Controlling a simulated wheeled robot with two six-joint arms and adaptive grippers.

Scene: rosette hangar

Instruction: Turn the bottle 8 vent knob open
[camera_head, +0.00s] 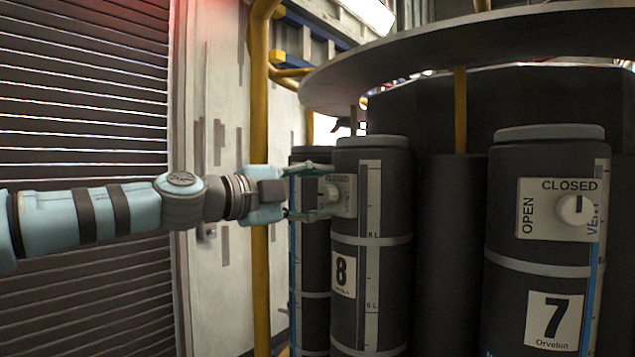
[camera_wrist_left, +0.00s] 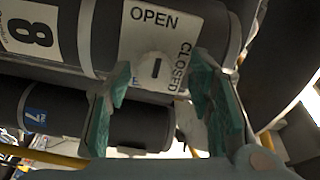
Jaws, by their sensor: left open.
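Bottle 8 (camera_head: 343,230) is a dark upright cylinder with a white number label. Its white vent plate (camera_wrist_left: 142,22) reads OPEN and CLOSED in the left wrist view. The round white vent knob (camera_wrist_left: 157,69) there has a short dark mark, upright in the picture and in line with OPEN rather than CLOSED. The knob also shows in the head view (camera_head: 329,193). My left gripper (camera_head: 318,191) is open at the plate, its green-padded fingers (camera_wrist_left: 160,92) on either side of the knob. I cannot tell whether they touch it. My right gripper is not in view.
Bottle 7 (camera_head: 545,115) stands to the right, with its own vent knob (camera_head: 573,210). A round grey plate (camera_head: 420,50) overhangs the bottles. A yellow post (camera_head: 260,220) stands behind my left wrist. A slatted shutter (camera_head: 90,120) is at the left.

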